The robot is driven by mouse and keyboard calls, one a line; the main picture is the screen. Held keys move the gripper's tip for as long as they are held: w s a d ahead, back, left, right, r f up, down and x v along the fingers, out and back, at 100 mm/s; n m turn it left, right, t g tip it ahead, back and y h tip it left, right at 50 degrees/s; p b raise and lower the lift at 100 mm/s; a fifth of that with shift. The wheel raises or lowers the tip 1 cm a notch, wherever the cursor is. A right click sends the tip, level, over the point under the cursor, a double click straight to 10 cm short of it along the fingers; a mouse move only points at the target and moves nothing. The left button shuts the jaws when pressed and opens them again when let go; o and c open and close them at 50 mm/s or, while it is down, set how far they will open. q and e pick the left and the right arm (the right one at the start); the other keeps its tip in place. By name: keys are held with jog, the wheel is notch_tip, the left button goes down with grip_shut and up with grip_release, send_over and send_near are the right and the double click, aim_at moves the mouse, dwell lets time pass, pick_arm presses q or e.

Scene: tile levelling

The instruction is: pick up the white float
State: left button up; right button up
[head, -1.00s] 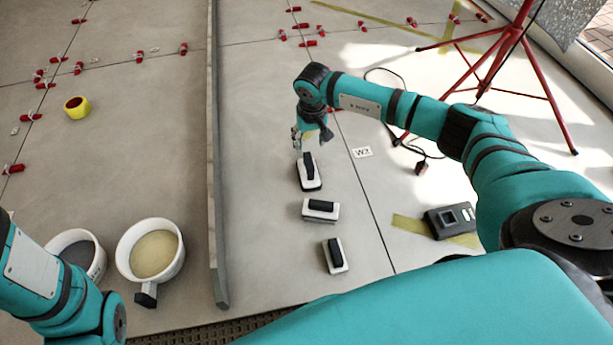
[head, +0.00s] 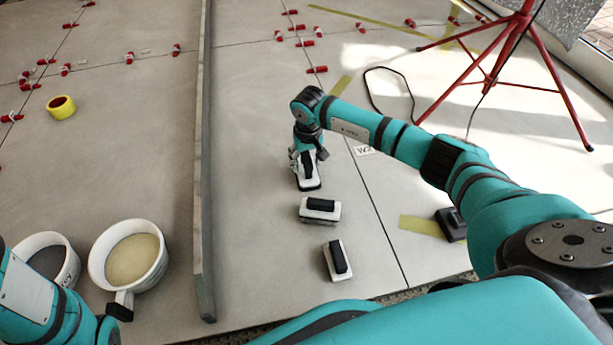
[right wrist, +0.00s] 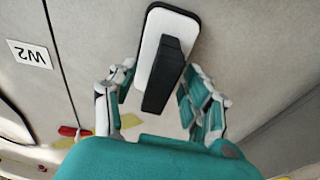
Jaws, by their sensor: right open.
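Three floats with black handles and pale plates stand in a row on the floor in the head view: a far float (head: 309,185), a middle float (head: 331,215) and a near float (head: 329,262). Their plate colours are hard to tell apart. My right gripper (head: 305,163) is at the far float, partly hiding it. In the right wrist view, this float's white plate (right wrist: 151,50) and black handle (right wrist: 165,78) show between the open fingers (right wrist: 158,88), one on each side. No contact is visible. My left gripper is out of view.
A long grey straightedge (head: 203,150) lies left of the floats. Two buckets (head: 130,258) (head: 70,275) stand beyond it. A dark device (head: 451,224) and a red tripod (head: 490,75) are on the right. Yellow tape (head: 61,107) lies far left.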

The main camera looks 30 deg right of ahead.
jog(key=shift+r, duration=0.1)
grip_shut()
dwell(0.4)
